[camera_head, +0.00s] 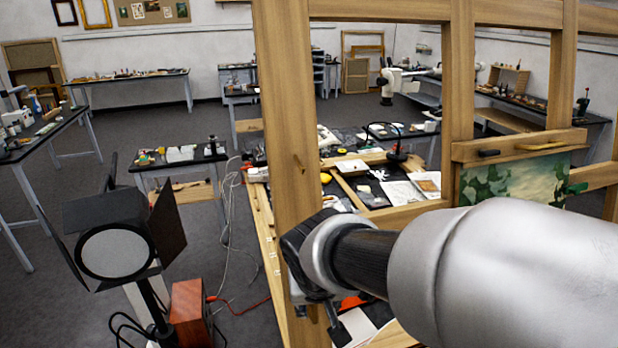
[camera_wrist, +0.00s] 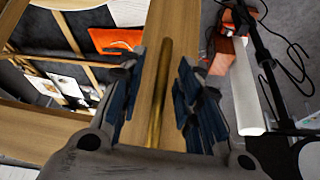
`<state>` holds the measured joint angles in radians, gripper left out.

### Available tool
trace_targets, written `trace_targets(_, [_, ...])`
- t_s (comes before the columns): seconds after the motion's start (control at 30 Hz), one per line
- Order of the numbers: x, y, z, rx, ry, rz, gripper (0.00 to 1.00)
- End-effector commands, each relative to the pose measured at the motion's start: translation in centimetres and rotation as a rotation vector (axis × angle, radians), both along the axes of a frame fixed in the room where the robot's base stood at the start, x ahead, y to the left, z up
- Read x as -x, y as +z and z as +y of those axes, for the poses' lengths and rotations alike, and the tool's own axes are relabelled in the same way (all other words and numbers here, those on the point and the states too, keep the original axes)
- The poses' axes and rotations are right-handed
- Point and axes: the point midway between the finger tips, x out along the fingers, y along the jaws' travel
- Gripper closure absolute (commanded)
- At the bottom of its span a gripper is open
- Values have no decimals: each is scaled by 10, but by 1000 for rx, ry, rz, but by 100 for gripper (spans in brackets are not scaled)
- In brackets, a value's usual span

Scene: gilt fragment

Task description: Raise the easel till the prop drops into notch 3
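The wooden easel (camera_head: 290,110) fills the right half of the head view. A small landscape painting (camera_head: 512,182) is under its crossbar (camera_head: 515,145). A slanted wooden strip (camera_head: 266,240) with small pale marks runs left of the near post; I cannot tell its notches or where the prop sits. My gripper (camera_head: 325,318) is low at this post, partly hidden by my arm. In the wrist view, my gripper (camera_wrist: 158,100) is open, its blue-padded fingers on either side of a brass rod (camera_wrist: 160,85), with gaps to both. A wooden beam (camera_wrist: 182,30) lies behind the rod.
A black lamp with barn doors (camera_head: 115,250) and a reddish wooden box (camera_head: 190,315) stand left of the easel, with cables on the floor. A cluttered table (camera_head: 375,190) is seen through the frame. Open grey floor (camera_head: 150,125) lies at the left.

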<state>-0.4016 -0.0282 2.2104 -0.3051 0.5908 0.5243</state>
Motion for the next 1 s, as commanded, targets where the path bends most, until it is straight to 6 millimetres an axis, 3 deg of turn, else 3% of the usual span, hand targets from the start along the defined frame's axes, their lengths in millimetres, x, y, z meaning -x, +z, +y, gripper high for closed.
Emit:
trace_targets(0.27, [7,19,1,-3,0,-5,68])
trace_targets(0.7, [43,97,2,-2,1,-4,68])
trace_targets(1.0, [50,110,1,0,0,0,68])
